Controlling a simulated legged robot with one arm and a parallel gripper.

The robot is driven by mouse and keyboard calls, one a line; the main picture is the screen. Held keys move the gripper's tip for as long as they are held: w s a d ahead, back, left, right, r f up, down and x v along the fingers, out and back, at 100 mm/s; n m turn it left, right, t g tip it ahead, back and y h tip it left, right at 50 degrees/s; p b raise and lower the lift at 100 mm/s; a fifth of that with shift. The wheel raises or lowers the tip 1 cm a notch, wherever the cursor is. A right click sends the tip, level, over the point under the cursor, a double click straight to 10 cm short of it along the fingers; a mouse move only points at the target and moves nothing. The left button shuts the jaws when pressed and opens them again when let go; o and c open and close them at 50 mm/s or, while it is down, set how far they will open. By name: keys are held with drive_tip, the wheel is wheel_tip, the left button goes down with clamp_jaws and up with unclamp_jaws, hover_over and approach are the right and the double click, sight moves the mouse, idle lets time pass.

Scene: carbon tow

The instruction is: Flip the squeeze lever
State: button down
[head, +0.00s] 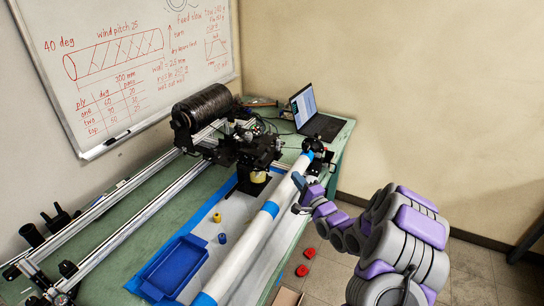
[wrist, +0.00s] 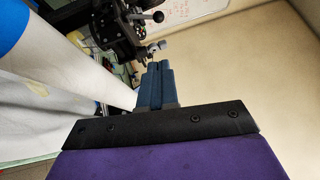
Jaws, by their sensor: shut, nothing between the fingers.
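My gripper (head: 298,181) is shut and empty, beside the far part of the long white tube (head: 254,237) with blue bands. In the wrist view my gripper's blue-grey fingers (wrist: 157,70) are together and point at a dark machine head (wrist: 122,25). A small metallic fitting (wrist: 157,46) with a dark knob shows just beyond the fingertips, apparently apart from them. I cannot tell for sure whether it is the squeeze lever. In the head view the tube's far end meets a black end mount (head: 314,147), where no lever can be made out clearly.
A black carriage (head: 250,150) and dark tow spool (head: 205,107) stand on the green table (head: 122,243). Red objects (head: 303,270) lie on the floor beside the table.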

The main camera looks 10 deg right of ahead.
drive_tip(key=b+x, duration=0.3)
drive_tip(key=x, duration=0.8)
drive_tip(key=shift+w+a+r, duration=0.2)
drive_tip(key=shift+a+r, duration=0.05)
drive_tip(key=shift+a, duration=0.25)
